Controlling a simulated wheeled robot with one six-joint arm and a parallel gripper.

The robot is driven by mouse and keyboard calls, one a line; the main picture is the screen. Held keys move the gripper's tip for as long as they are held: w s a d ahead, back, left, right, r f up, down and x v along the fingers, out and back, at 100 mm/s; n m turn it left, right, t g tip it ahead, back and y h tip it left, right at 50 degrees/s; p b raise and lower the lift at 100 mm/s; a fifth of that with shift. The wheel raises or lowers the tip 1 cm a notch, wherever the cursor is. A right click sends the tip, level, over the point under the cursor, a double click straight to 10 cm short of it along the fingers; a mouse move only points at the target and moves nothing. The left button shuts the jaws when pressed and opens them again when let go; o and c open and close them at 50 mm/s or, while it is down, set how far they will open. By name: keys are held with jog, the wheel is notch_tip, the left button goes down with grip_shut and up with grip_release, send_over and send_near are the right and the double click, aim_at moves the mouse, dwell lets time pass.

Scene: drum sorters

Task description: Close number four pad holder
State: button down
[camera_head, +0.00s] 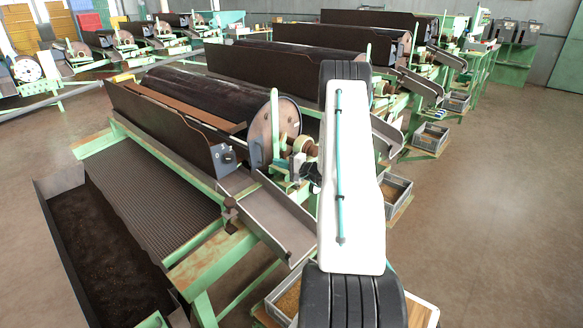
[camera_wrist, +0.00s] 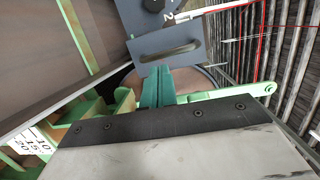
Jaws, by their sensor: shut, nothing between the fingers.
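I cannot tell which numbered pad holder this is. My gripper (camera_wrist: 163,70), with teal fingers, is shut and empty, its tips just below the handle in the picture. I cannot tell if they touch the panel.
In the head view, the nearest drum sorter (camera_head: 215,95) stands left of my arm, with a metal chute (camera_head: 270,217) and a dark trough (camera_head: 105,250). More sorters stand behind. Grey crates (camera_head: 397,190) line the right side. The floor (camera_head: 500,200) at right is clear.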

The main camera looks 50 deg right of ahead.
jog(key=shift+w+a, duration=0.15)
jog(key=shift+w, duration=0.95)
jog(key=shift+w+a, duration=0.1)
jog(key=shift+w, duration=0.95)
jog(key=shift+w, duration=0.1)
jog(key=w, duration=0.8)
jog(key=shift+w+d, duration=0.1)
jog(key=shift+d, duration=0.2)
jog(key=shift+w+d+r, duration=0.1)
jog(key=shift+w+r, duration=0.1)
jog(key=shift+w, duration=0.25)
send_near(259, 154)
jog(key=shift+s+d+f, duration=0.15)
jog(key=shift+s+d, duration=0.05)
jog(key=shift+s, duration=0.85)
jog(key=shift+m, duration=0.3)
